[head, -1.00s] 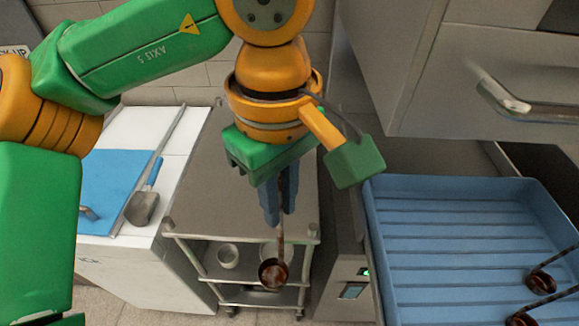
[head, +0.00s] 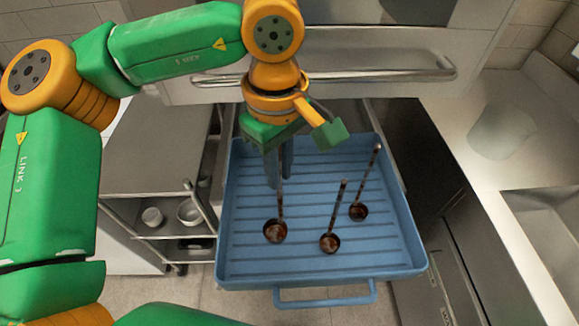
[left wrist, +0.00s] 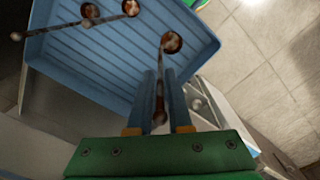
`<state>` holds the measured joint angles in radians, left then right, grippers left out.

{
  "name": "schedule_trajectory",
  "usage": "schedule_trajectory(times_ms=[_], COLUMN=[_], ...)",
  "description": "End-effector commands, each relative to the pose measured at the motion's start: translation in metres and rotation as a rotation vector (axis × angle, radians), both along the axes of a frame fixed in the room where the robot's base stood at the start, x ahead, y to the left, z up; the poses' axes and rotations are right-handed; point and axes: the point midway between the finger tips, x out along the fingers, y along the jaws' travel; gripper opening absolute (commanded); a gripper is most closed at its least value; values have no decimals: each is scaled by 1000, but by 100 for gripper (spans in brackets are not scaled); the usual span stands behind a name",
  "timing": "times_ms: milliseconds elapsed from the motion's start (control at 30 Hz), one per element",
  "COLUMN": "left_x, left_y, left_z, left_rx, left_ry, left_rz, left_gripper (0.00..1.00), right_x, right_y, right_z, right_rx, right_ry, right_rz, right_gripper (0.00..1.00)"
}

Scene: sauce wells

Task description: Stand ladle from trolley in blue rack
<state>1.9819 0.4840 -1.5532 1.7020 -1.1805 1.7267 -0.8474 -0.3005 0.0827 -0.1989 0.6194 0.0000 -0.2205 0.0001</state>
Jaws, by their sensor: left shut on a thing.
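My left gripper (head: 283,180) is shut on the handle of a dark brown ladle (head: 275,231). The ladle hangs bowl down over the left part of the blue rack (head: 400,255); I cannot tell whether its bowl touches the rack floor. The held ladle also shows in the left wrist view (left wrist: 171,42), its handle between the fingers (left wrist: 166,100). Two similar ladles, one in the middle (head: 330,242) and one to the right (head: 359,211), are in the rack with handles leaning up and right. The trolley (head: 150,150) stands left of the rack. My right gripper is not in view.
A long metal handle (head: 340,76) on a steel unit runs behind the rack. Bowls (head: 190,211) sit on the trolley's lower shelf. A steel counter (head: 480,100) with a sink stands at the right. The rack's front part is clear.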

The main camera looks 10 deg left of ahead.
Motion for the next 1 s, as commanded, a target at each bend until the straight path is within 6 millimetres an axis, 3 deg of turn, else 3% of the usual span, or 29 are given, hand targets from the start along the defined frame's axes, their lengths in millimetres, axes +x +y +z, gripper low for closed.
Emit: schedule_trajectory(times_ms=[167,700,1000], left_x=[0,0,0], left_y=[0,0,0], left_z=[-22,-97,-101], left_rx=[1,-1,0], left_ry=[-1,1,0], left_rz=[0,0,0], left_gripper=[0,0,0], right_x=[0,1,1], right_y=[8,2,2], right_z=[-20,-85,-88], right_rx=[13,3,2], right_ry=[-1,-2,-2], right_rz=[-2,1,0], right_gripper=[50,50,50])
